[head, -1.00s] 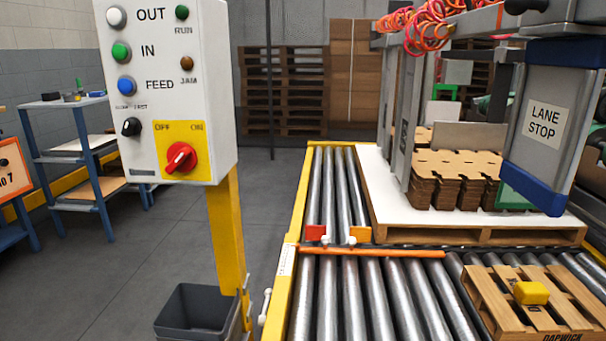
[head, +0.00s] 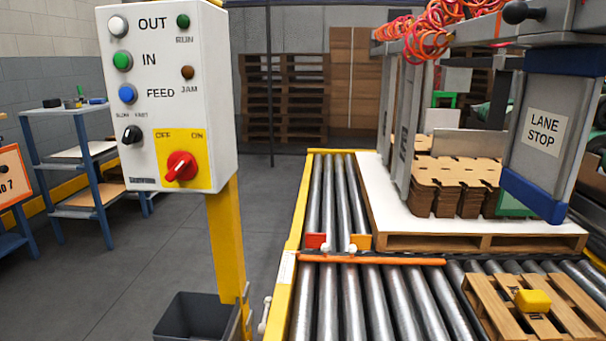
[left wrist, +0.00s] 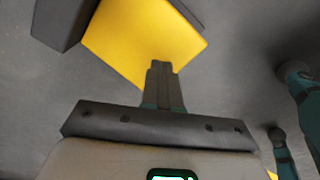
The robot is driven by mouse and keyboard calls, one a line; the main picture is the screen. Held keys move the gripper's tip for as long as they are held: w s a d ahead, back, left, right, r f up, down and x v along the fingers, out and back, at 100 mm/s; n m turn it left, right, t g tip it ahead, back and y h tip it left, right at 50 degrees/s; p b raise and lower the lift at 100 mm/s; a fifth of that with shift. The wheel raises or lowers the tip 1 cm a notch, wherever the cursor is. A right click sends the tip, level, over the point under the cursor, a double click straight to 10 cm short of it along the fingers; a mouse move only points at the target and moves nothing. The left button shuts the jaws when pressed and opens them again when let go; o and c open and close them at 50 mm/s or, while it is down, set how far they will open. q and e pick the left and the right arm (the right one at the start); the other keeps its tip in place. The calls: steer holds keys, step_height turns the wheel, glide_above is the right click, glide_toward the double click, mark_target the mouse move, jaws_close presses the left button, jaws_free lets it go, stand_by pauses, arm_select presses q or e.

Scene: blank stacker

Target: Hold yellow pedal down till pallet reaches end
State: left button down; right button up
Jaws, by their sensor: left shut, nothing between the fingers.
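The yellow pedal (left wrist: 140,40) shows in the left wrist view as a flat yellow plate above the grey floor. My left gripper (left wrist: 162,68) is shut and empty. Its fingertips overlap the pedal's near edge; I cannot tell whether they press on it. The pedal and this gripper are not in the head view. In the head view a pallet (head: 470,243) with a white sheet and stacked brown cardboard blanks (head: 452,187) sits on the rollers at the back right. My right gripper is not in view.
A white control box (head: 160,100) on a yellow post (head: 227,240) stands left of the roller conveyor (head: 340,200). An orange bar (head: 400,261) crosses the rollers. A grey bin (head: 190,318) is at the post's foot. A "LANE STOP" panel (head: 545,150) hangs at right.

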arm_select(q)
steer(key=shift+f, duration=0.15)
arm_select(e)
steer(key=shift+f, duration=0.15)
arm_select(q)
steer(key=shift+f+b, duration=1.15)
steer(key=shift+f, duration=0.1)
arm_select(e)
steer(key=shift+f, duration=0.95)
arm_select(q)
steer(key=shift+f, duration=0.2)
stand_by(3.5)
step_height(320, 180, up, 8)
steer(key=p, duration=0.6)
steer(key=shift+r+p, duration=0.25)
steer(key=shift+p, duration=0.05)
steer(key=shift+r, duration=0.3)
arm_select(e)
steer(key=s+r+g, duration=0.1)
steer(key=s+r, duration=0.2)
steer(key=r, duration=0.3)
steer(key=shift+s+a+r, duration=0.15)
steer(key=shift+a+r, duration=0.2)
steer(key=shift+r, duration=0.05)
